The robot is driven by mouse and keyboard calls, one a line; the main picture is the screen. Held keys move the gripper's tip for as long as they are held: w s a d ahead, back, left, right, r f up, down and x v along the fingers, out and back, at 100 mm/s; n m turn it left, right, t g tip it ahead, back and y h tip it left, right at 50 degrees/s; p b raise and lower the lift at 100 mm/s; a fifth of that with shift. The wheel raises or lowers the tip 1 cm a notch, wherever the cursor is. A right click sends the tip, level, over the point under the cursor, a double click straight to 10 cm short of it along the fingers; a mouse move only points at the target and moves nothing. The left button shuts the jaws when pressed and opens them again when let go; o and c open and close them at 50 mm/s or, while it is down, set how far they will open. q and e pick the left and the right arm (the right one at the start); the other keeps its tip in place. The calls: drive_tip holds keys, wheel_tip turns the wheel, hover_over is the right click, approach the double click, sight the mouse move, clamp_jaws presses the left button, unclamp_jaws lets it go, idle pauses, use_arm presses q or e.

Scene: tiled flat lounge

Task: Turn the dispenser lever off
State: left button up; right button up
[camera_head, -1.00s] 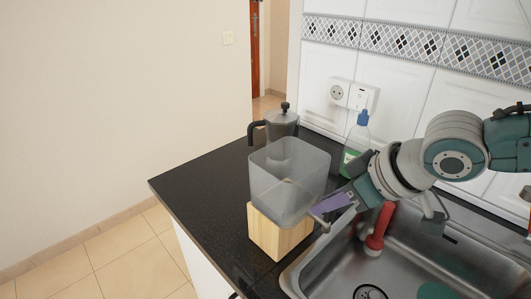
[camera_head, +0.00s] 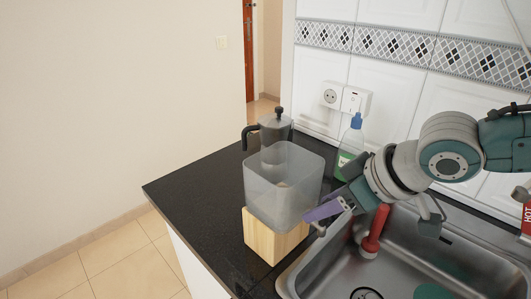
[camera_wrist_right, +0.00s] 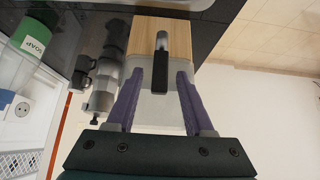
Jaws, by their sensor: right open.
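The dispenser has a grey translucent tank (camera_head: 270,178) on a light wooden block (camera_head: 265,238), standing on the counter left of the sink. In the right wrist view its dark lever (camera_wrist_right: 160,70) sticks out in front of the wooden block (camera_wrist_right: 180,37). My right gripper (camera_head: 318,213) is at the dispenser's sink-side face, pointing left. In the right wrist view this gripper (camera_wrist_right: 160,78) is open, with a purple finger on each side of the lever. Gaps show between lever and fingers. In the head view the fingers mostly hide the lever. My left gripper is out of view.
A moka pot (camera_head: 275,128) stands behind the dispenser. A soap bottle (camera_head: 351,148) stands by the tiled wall. A red-handled object (camera_head: 375,229) is in the steel sink (camera_head: 335,270). The black counter (camera_head: 200,190) is clear left of the dispenser.

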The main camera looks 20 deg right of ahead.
drive_tip(key=p+v, duration=0.1)
drive_tip(key=v, duration=0.8)
drive_tip(key=shift+s, duration=0.15)
drive_tip(key=shift+r, duration=0.1)
drive_tip(key=s+a+f+n+y, duration=0.1)
drive_tip(key=s+a, duration=0.3)
drive_tip(key=a, duration=0.3)
drive_tip(key=s+a+n, duration=0.1)
drive_tip(key=s+a, duration=0.2)
drive_tip(key=a, duration=0.4)
drive_tip(key=s+d+f+m+g+h, duration=0.1)
drive_tip(key=s+d+m+g+h, duration=0.25)
drive_tip(key=s+d, duration=0.45)
drive_tip(key=w+a+r+p+v, duration=0.1)
drive_tip(key=w+p+v, duration=0.2)
drive_tip(key=p+v, duration=1.3)
drive_tip(key=w+a+r+p+v, duration=0.1)
drive_tip(key=w+p+v, duration=0.2)
drive_tip(key=p+v, duration=1.3)
drive_tip(key=shift+w+m+p, duration=0.25)
drive_tip(key=shift+m+p, duration=0.2)
drive_tip(key=shift+p, duration=0.15)
